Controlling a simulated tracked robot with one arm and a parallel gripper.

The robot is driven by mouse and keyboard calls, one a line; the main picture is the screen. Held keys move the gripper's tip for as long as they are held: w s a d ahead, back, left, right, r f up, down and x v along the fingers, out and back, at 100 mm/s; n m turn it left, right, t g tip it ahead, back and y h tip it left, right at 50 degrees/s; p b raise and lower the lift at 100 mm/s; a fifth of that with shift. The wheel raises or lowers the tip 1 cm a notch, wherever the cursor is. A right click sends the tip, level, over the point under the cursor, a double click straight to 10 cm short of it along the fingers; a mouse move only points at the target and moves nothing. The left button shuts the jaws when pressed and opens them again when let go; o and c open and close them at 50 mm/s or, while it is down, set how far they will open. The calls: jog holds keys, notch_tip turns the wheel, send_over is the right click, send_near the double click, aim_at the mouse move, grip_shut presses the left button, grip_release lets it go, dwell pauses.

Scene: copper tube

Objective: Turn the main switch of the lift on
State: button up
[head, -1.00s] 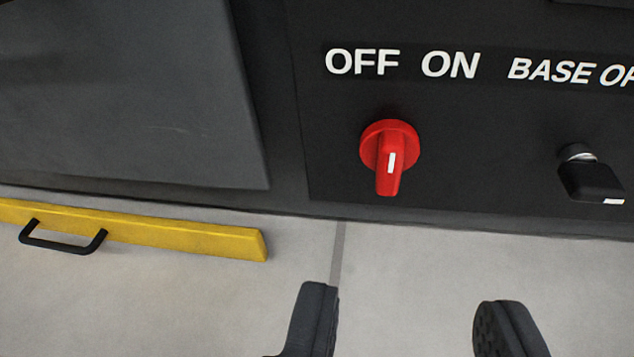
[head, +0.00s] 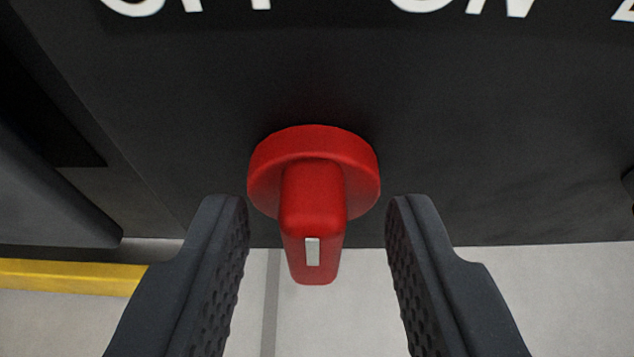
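The red main switch (head: 313,190) sits on a dark panel (head: 420,110) in the middle of the head view. It has a round base and a handle with a white mark, which comes out toward the camera. The white OFF and ON lettering above it is cut off by the top edge. My gripper (head: 318,215) is open. One finger is on each side of the handle, with a visible gap on both sides, and neither seems to touch it. How deep the fingertips reach relative to the handle is hard to tell.
A dark box-like part (head: 50,195) stands at the left. A yellow bar (head: 70,277) lies low at the left. A dark knob's edge (head: 628,185) shows at the right border. Pale floor (head: 490,290) lies below the panel.

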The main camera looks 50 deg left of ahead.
jog(key=shift+w+a+f, duration=0.15)
jog(key=shift+a, duration=0.05)
grip_shut()
jog(key=shift+a, duration=0.2)
jog(key=shift+d, duration=0.2)
jog(key=m+g+y, duration=0.1)
jog(key=m, duration=0.1)
jog(key=m+g, duration=0.1)
jog(key=m, duration=0.1)
jog(key=shift+w+d+y, duration=0.15)
jog(key=shift+w+y, duration=0.15)
jog(key=shift+y, duration=0.1)
jog(key=shift+d+m+y, duration=0.1)
jog(key=shift+m+y, duration=0.2)
jog(key=shift+m, duration=0.1)
jog(key=shift+w+d+f+m, duration=0.1)
jog(key=shift+w+d+m, duration=0.05)
jog(key=shift+m, duration=0.15)
